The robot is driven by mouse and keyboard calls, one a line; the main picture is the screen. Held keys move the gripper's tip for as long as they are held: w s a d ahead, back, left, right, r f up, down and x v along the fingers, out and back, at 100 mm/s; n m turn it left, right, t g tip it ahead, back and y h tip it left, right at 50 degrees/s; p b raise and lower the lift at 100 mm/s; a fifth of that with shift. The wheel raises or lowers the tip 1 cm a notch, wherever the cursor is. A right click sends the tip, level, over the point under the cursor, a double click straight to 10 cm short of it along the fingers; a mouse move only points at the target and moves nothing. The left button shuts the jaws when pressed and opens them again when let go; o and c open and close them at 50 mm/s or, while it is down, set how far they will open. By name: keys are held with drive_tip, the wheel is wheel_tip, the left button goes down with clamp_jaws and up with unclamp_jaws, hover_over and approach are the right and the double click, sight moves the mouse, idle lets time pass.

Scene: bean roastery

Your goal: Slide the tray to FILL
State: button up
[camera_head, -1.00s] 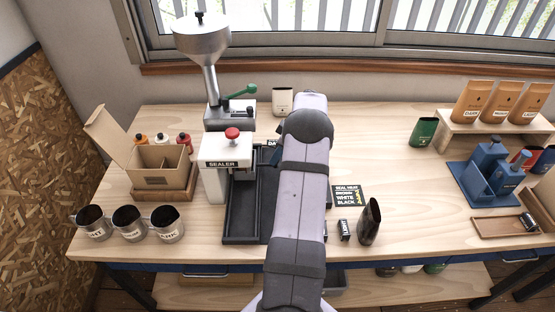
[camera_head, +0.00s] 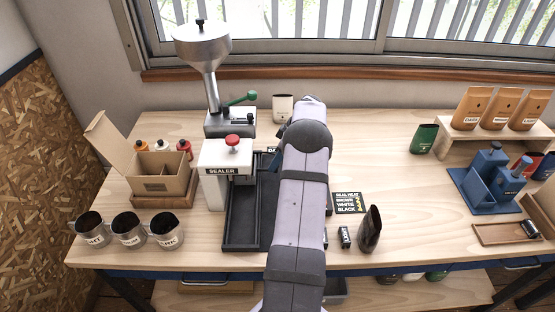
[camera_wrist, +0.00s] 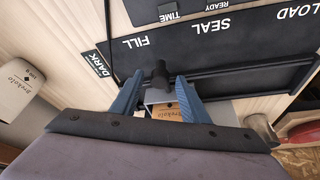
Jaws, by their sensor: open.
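The black rail (camera_head: 240,225) runs beside the sealer in the head view. In the wrist view the rail (camera_wrist: 250,88) bears the words FILL, SEAL and LOAD. A grey tray (camera_wrist: 154,97) with a black knob (camera_wrist: 160,75) sits at the rail, below and just right of the word FILL. A brown pouch (camera_wrist: 168,111) shows behind the knob, at the tray. My gripper (camera_wrist: 158,82) is open, with one blue finger on each side of the knob. I cannot tell whether they touch it. My arm hides the tray in the head view.
The sealer (camera_head: 222,172) and the hopper machine (camera_head: 205,50) stand left of my arm. Several metal cups (camera_head: 128,229) and a cardboard box (camera_head: 160,172) are further left. A dark pouch (camera_head: 370,230) stands to the right.

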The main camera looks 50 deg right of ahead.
drive_tip(key=b+v, duration=0.2)
drive_tip(key=v, duration=0.5)
drive_tip(key=shift+r+b, duration=0.15)
drive_tip(key=shift+b, duration=0.2)
drive_tip(key=shift+o, duration=0.2)
drive_tip(key=shift+s, duration=0.15)
